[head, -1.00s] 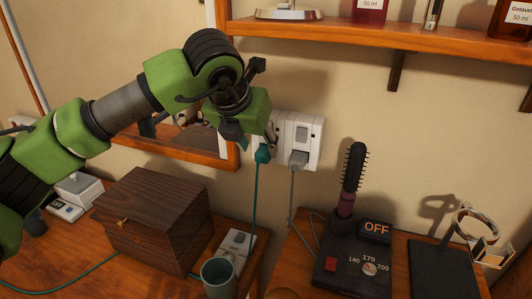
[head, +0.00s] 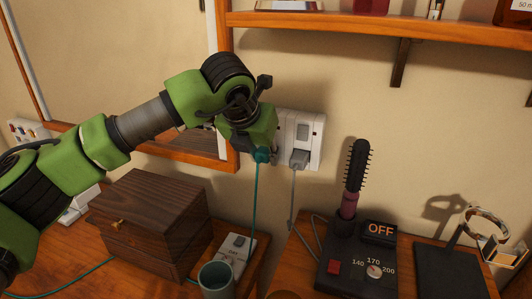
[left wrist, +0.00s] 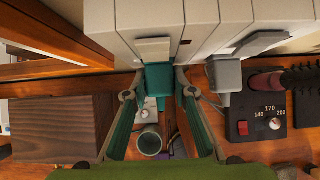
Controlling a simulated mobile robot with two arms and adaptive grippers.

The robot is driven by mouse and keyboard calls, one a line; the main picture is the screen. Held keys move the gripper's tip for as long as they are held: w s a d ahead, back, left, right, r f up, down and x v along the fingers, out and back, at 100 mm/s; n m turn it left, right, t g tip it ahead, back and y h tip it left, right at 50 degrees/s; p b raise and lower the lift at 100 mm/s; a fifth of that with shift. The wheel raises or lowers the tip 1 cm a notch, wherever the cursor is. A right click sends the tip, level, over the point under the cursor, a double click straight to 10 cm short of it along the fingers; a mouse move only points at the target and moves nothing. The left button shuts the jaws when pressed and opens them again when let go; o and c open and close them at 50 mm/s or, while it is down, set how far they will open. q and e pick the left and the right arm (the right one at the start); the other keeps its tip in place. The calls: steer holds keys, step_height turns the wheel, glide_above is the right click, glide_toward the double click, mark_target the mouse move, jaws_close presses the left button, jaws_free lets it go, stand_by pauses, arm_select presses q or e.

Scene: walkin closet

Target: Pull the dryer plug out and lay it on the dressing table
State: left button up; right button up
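A teal plug (head: 261,155) sits in the left part of the white wall socket (head: 300,135). Its teal cord hangs down to the dressing table (head: 55,262) and runs left out of view; no dryer shows. My left gripper (head: 258,148) is at the socket. In the left wrist view its two fingers (left wrist: 158,85) stand open on either side of the teal plug (left wrist: 158,82), with small gaps seeming to remain. A grey plug (head: 299,158) sits in the socket to the right, its grey cord leading down towards the hot brush. My right gripper is not in view.
A dark wooden box (head: 150,225), a teal cup (head: 217,278) and a white switched strip (head: 236,252) stand on the table below. A hot brush (head: 356,175) in its stand reading OFF is to the right. A shelf (head: 380,27) runs above.

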arm_select(q)
jaws_close()
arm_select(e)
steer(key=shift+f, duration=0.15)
arm_select(q)
steer(key=shift+s+f+b, duration=0.15)
steer(key=shift+b, duration=0.2)
steer(key=shift+s+a, duration=0.3)
steer(key=shift+s, duration=0.15)
steer(key=shift+s+b, duration=0.15)
steer(key=shift+b, duration=0.3)
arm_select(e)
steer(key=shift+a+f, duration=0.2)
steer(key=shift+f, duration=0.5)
arm_select(q)
steer(key=shift+s+a, duration=0.1)
steer(key=shift+s, duration=0.05)
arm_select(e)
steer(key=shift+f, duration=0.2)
arm_select(q)
steer(key=shift+s+a+b, duration=0.2)
steer(key=shift+s+b, duration=0.3)
steer(key=shift+b, duration=0.05)
steer(key=shift+s+a+b, duration=0.2)
steer(key=shift+s+b, duration=0.25)
steer(key=shift+b, duration=0.05)
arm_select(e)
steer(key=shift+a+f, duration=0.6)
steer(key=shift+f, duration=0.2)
